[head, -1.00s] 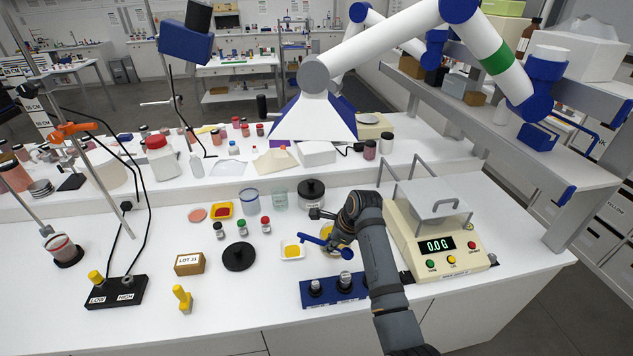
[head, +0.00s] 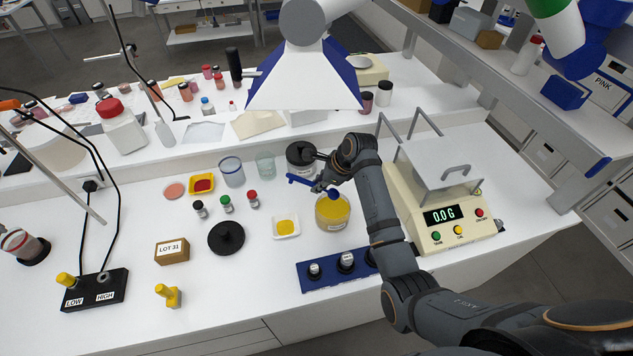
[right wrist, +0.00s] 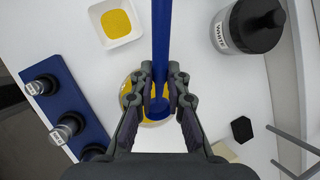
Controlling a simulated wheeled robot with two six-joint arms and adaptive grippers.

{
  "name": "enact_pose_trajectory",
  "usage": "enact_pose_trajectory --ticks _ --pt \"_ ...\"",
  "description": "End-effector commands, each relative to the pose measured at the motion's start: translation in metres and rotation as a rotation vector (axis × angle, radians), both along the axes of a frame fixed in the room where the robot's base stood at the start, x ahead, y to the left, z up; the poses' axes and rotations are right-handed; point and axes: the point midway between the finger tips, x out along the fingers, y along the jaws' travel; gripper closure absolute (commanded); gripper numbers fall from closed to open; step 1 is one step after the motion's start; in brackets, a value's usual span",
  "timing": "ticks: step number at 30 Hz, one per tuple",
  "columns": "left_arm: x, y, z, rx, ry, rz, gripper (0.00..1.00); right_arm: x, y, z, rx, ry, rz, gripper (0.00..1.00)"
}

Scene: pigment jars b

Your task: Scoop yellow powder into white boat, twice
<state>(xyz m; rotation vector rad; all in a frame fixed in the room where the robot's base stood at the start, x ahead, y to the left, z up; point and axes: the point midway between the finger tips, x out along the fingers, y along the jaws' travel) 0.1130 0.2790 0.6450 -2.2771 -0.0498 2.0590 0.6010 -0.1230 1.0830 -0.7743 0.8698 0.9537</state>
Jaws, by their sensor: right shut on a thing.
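My right gripper (head: 326,183) is shut on a blue scoop (head: 301,181), which also shows in the right wrist view (right wrist: 162,40). The scoop is raised above the jar of yellow powder (head: 332,213). Whether powder lies in the scoop's bowl is too small to tell. The open jar stands upright; in the right wrist view it is mostly hidden behind the gripper. The white boat (head: 276,233) stands left of the jar with a patch of yellow powder (head: 286,226) in it, and shows in the right wrist view (right wrist: 123,43). My left gripper is out of view.
A black lid (head: 226,237) lies left of the boat. A blue rack (head: 322,280) stands in front of the jar, and a dark-lidded jar (head: 301,160) behind it. The balance (head: 448,232) reads 0.0 g at right. Small vials and a LOT 31 block (head: 172,251) stand left.

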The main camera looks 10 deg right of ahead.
Motion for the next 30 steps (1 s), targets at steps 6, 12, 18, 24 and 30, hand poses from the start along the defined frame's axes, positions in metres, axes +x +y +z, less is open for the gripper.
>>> enact_pose_trajectory --ticks 6,12,18,24,30 --pt "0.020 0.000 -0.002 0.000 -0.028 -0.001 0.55 -0.004 -0.012 -0.018 0.134 -0.040 -0.001 1.00" --pt "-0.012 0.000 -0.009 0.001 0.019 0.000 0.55 -0.005 -0.013 -0.032 0.155 -0.048 -0.001 1.00" --pt "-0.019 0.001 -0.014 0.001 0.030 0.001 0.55 -0.006 -0.017 -0.049 0.154 -0.047 -0.002 1.00" --pt "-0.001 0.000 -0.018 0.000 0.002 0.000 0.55 -0.007 -0.020 -0.065 0.153 -0.047 -0.001 1.00" --pt "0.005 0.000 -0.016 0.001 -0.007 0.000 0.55 -0.009 -0.025 -0.076 0.151 -0.046 -0.001 1.00"
